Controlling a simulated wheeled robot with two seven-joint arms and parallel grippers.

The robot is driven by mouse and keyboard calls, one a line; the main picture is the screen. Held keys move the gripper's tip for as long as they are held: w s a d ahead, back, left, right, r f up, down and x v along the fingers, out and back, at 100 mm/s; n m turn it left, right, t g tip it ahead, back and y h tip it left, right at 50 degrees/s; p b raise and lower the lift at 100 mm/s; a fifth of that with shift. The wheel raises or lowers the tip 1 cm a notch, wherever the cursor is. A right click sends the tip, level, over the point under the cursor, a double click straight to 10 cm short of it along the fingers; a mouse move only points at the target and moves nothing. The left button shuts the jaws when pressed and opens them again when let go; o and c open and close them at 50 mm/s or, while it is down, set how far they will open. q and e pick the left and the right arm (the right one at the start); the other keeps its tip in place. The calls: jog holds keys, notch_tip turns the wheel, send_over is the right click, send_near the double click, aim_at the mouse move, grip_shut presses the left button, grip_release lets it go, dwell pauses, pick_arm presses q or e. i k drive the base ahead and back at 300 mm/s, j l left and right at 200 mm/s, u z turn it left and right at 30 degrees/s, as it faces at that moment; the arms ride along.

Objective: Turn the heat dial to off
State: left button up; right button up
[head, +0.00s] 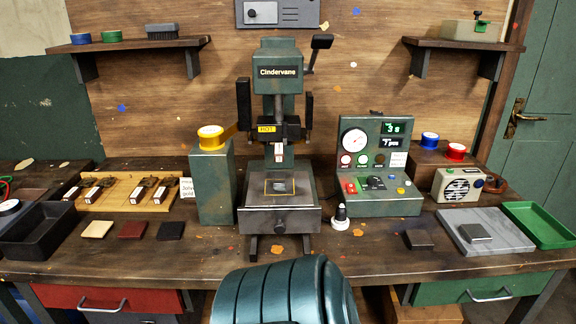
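A green control box (380,207) stands on the bench to the right of the Cindervane press (278,83). A dark knob (375,183) sits on its sloped lower panel, between red switches and small coloured buttons. It looks like a dial, but its label and pointer are too small to read, so I cannot tell its setting. A round white gauge (355,141) and two lit displays (391,128) are above it. The press carries a yellow HOT label (267,129). Neither of my grippers is in the head view.
A dark block (418,239) lies in front of the box. A radio (459,185), a grey slab (485,238) and a green tray (540,226) are to the right. Leather swatches (132,230) lie left of the press.

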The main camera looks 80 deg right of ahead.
aim_at(372, 180)
jog(key=j+z, duration=0.1)
jog(key=z, duration=3.2)
jog(key=i+l, duration=0.2)
jog(key=l, duration=0.15)
jog(key=i+l, duration=0.15)
jog(key=l, duration=0.25)
jog(key=i+l, duration=0.2)
jog(key=l, duration=0.15)
